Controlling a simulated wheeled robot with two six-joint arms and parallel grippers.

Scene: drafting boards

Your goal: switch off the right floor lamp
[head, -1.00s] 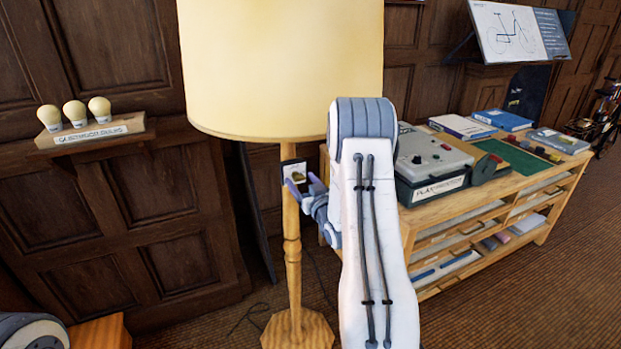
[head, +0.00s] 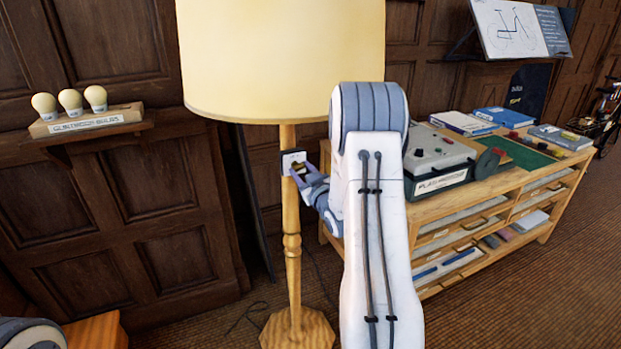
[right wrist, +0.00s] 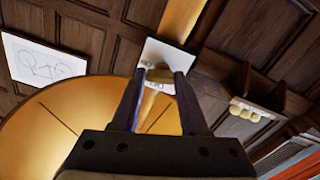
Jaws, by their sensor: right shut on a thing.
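The floor lamp has a pale yellow shade (head: 283,60), a wooden post (head: 292,235) and a wide wooden base (head: 298,330). A small dark-edged switch box with a white plate (head: 288,158) sits on the post below the shade. In the right wrist view the white plate (right wrist: 172,53) carries lettering too small to read, and a brass-coloured switch knob (right wrist: 160,75) stands out from it. My right gripper (head: 299,171) is at the plate, its two fingers (right wrist: 160,84) shut on the knob from both sides. My left gripper is not in view.
A wall shelf with several bulbs (head: 70,102) is at the left. A wooden cabinet (head: 480,230) stands right of the lamp, with a grey device (head: 440,160), books and a green mat on top. A drawing board (head: 510,28) is behind it. A cable lies on the floor.

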